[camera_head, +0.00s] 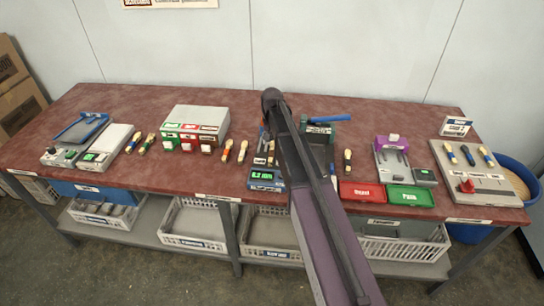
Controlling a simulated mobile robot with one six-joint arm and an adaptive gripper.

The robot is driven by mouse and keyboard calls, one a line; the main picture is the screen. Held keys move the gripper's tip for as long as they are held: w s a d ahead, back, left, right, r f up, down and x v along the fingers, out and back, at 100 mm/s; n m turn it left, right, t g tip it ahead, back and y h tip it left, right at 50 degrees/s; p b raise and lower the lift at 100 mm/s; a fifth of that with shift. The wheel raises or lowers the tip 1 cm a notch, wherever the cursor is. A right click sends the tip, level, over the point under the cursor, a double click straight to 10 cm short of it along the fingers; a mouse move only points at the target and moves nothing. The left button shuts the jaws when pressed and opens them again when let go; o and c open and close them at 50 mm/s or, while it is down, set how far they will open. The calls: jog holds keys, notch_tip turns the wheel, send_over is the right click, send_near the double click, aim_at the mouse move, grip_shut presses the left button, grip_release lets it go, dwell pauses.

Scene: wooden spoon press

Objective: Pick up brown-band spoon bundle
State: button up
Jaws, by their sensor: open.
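Several small spoon bundles of pale wood lie on the dark red worktop (90,105). Two lie close together just right of the grey-white box, one (227,150) beside another (242,151); their bands look orange to brown, but are too small to tell apart surely. Two more, one of them here (148,143), lie to the left with darker bands. Others lie near the table's middle, one of them here (347,160), right of my arm. My dark arm rises from the bottom edge across the middle of the table. My gripper cannot be made out, and my arm hides part of the worktop.
A grey-white box (200,112) with green, red and brown labels stands left of centre. A blue-handled press (325,128) stands behind my arm. Red (362,193) and green (410,197) trays lie at the front right.

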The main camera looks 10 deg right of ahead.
aim_at(272, 149)
jog(key=shift+f, duration=0.15)
dwell(0.3)
jog(key=shift+s+f+b, duration=0.15)
jog(key=shift+f+b, duration=2.4)
jog(key=shift+b, duration=0.1)
grip_shut()
